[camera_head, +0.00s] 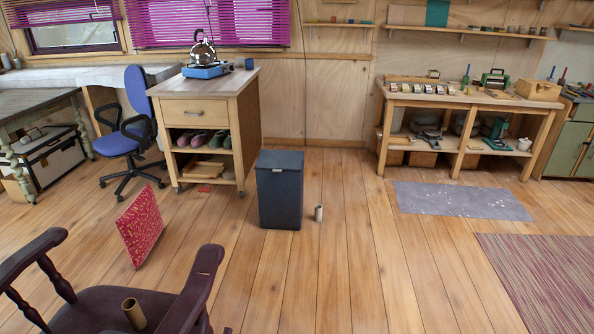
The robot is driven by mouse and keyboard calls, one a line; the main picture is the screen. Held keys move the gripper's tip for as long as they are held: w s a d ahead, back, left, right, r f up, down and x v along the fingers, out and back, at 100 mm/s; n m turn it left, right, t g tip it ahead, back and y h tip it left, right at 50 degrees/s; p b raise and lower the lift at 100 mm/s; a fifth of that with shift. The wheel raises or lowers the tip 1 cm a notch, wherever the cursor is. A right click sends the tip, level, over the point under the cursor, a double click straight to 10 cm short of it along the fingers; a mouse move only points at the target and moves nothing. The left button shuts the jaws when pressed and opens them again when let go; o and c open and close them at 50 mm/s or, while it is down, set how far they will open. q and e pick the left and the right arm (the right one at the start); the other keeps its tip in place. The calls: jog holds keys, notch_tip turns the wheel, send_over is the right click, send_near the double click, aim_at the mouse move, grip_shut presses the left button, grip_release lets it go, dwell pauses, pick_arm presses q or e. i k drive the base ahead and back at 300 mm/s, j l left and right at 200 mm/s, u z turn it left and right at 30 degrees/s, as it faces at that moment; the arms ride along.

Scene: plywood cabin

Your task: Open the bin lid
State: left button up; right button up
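The bin (280,192) is a dark grey-blue, tall box standing on the wooden floor near the middle of the head view. Its lid (279,160) looks flat and shut on top. Neither of my grippers shows in the head view.
A small cylinder (318,213) stands just right of the bin. A wooden cart (213,113) is behind left, with a blue chair (122,142) beyond. A red patterned panel (140,226) and a dark armchair (105,305) are front left. Floor before the bin (300,280) is clear.

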aim_at(275, 161)
jog(key=i+l+z, duration=0.1)
jog(key=i, duration=0.25)
jog(key=i+l+z, duration=0.1)
jog(key=i+l, duration=0.2)
jog(key=i+l+z, duration=0.1)
jog(key=i, duration=0.3)
jog(key=i+u, duration=0.15)
jog(key=i, duration=0.55)
jog(key=i+l+u, duration=0.15)
jog(key=i, duration=0.55)
